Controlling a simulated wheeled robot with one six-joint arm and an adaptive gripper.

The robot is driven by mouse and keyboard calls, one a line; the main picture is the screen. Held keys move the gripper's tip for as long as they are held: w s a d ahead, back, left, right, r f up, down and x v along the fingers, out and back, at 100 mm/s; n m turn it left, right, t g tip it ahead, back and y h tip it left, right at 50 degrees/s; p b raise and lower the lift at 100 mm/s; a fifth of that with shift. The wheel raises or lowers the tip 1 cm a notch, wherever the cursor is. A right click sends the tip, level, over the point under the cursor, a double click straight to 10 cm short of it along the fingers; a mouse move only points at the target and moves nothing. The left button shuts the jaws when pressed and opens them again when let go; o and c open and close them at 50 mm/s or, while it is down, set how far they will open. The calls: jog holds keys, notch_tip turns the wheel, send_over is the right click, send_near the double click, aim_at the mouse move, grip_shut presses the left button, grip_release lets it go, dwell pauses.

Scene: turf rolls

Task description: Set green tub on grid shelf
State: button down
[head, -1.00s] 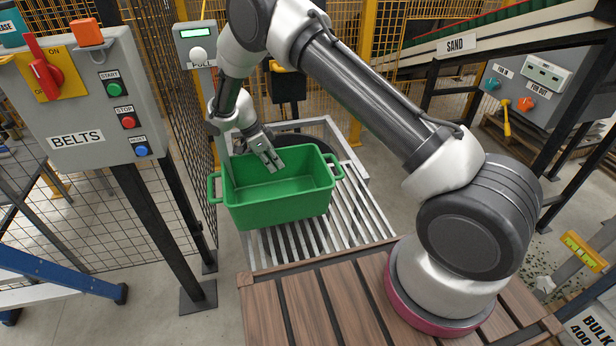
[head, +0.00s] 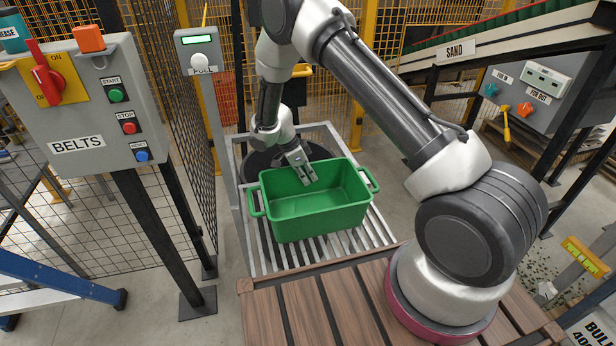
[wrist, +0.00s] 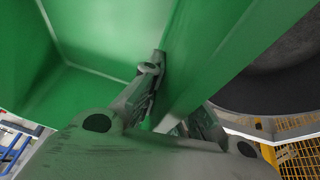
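The green tub (head: 318,213) is an open box with a handle at each end, upright and empty apart from my finger reaching into it. It is over the grid shelf (head: 260,250), a pale frame with metal slats, within its sides. I cannot tell whether its base touches the slats. My gripper (head: 306,176) is at the tub's far wall. In the wrist view my gripper (wrist: 176,98) is shut on that wall of the tub (wrist: 205,60), one finger inside and one outside. The tub hides the middle of the shelf.
A dark round bin (head: 262,165) stands behind the shelf. The BELTS control box (head: 85,100) and a grey post with a PULL panel (head: 200,60) stand at left. A wooden slatted deck (head: 310,310) lies in front. Yellow mesh fencing is behind.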

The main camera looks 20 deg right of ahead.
jog(key=c, duration=1.6)
grip_release()
jog(key=shift+f, duration=0.1)
jog(key=shift+c, duration=0.2)
jog(key=v, duration=1.2)
jog(key=shift+r, duration=0.2)
jog(key=s+d+r+n+t+y, duration=0.1)
jog(key=s+d+r+n, duration=0.25)
jog(key=r, duration=0.55)
jog(key=s+d+r+n+y, duration=0.1)
jog(key=s+d+r+n, duration=0.1)
jog(key=s+d+r, duration=0.5)
jog(key=s+d+r+n+t+y, duration=0.1)
jog(key=s+d+r+n, duration=0.2)
jog(key=r, duration=0.8)
jog(key=s+d+r+n+t, duration=0.1)
jog(key=s+d+r+n, duration=0.1)
jog(key=s, duration=0.9)
jog(key=s+d+r+n+t+y, duration=0.1)
jog(key=s+d+r+n+t, duration=0.1)
jog(key=s+d+n, duration=0.2)
jog(key=s+n, duration=0.3)
jog(key=s, duration=0.3)
jog(key=shift+s+r, duration=0.15)
jog(key=shift+s, duration=0.25)
